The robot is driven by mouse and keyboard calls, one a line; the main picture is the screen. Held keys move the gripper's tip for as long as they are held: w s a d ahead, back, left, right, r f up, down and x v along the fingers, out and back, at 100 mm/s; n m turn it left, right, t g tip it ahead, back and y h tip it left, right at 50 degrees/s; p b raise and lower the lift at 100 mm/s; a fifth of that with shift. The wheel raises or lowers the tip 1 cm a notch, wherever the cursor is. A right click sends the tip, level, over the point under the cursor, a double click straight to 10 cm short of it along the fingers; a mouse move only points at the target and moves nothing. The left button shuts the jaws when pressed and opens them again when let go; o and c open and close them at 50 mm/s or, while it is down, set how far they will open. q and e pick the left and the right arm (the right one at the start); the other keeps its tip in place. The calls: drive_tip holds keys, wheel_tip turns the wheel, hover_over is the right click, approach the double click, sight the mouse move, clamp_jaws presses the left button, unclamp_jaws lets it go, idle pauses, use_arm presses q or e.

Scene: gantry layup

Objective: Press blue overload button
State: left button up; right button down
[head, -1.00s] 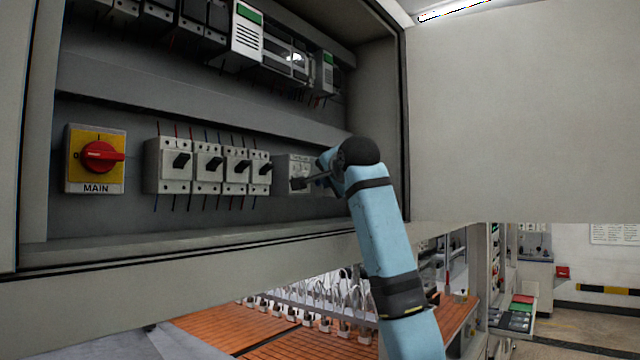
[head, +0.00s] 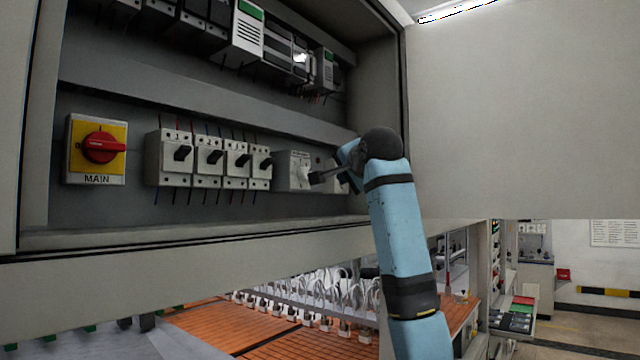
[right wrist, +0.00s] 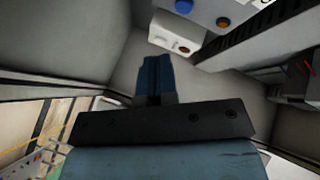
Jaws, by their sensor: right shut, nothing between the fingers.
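The blue button (right wrist: 184,5) shows at the top edge of the right wrist view, on a pale grey device with an orange button (right wrist: 222,22) beside it. In the head view a pale overload unit (head: 291,165) sits right of the row of numbered breakers; its blue button cannot be made out there. My right gripper (head: 316,178) is shut and empty, its tips in front of this unit's right side. In the right wrist view the shut fingers (right wrist: 154,65) are apart from the blue button, below and left of it. My left gripper is not in view.
A red MAIN switch (head: 102,147) and several breakers (head: 208,161) line the cabinet left of my gripper. A white box with a red button (right wrist: 184,47) is close to the fingertips in the wrist view. The cabinet's lower lip (head: 180,240) runs below.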

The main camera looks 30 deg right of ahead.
drive_tip(key=shift+s+d, duration=0.2)
drive_tip(key=shift+s, duration=0.3)
drive_tip(key=shift+s+d, duration=0.2)
drive_tip(key=shift+s, duration=0.25)
